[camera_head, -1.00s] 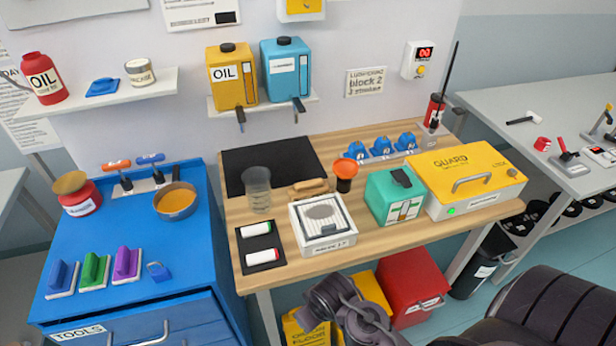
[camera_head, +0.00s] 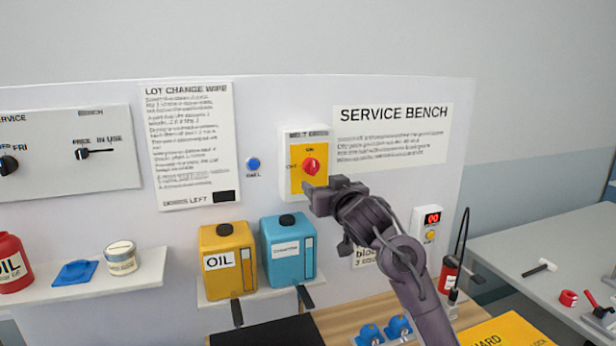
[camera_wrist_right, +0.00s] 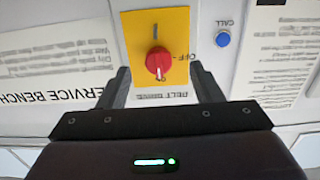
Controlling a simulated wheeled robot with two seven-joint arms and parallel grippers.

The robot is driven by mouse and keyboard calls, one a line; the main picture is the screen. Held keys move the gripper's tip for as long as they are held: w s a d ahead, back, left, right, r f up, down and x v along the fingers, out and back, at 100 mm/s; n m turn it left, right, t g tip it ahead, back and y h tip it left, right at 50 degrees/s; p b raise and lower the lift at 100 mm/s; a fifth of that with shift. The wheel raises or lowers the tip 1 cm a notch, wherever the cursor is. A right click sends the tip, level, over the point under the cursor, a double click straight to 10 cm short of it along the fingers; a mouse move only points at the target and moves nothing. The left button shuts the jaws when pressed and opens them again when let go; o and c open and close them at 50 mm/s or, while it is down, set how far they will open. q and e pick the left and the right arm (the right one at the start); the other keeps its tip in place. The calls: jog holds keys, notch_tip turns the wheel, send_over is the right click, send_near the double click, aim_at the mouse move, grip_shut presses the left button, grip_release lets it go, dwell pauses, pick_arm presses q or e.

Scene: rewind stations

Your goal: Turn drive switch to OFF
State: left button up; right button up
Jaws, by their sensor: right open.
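The drive switch is a red rotary knob (camera_head: 311,166) on a yellow plate (camera_head: 297,184) of a white wall box. ON is above the knob and OFF to its left. In the wrist view, which is upside down, the red knob (camera_wrist_right: 158,63) has a white mark that points toward the ON side. My right gripper (camera_head: 318,198) is open and empty, just below and in front of the knob. In the wrist view its two fingers stand on either side of the yellow plate, apart from the knob. My left gripper is not in view.
A blue call button (camera_head: 253,164) and a lot change notice (camera_head: 194,145) are left of the box. A service bench sign (camera_head: 392,133) is right. Yellow (camera_head: 228,262) and blue (camera_head: 288,249) jugs stand on a shelf below. The wall above is clear.

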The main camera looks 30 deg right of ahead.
aim_at(314, 167)
jog(key=w+r+p, duration=0.1)
jog(key=w+d+r+p, duration=0.1)
jog(key=r, duration=0.1)
jog(key=shift+w, duration=0.2)
jog(key=x, duration=0.1)
jog(key=p+x, duration=0.1)
jog(key=x, duration=0.2)
jog(key=shift+f+p, duration=0.35)
jog(key=shift+w, duration=0.2)
jog(key=shift+f, duration=0.1)
jog(key=c, duration=1)
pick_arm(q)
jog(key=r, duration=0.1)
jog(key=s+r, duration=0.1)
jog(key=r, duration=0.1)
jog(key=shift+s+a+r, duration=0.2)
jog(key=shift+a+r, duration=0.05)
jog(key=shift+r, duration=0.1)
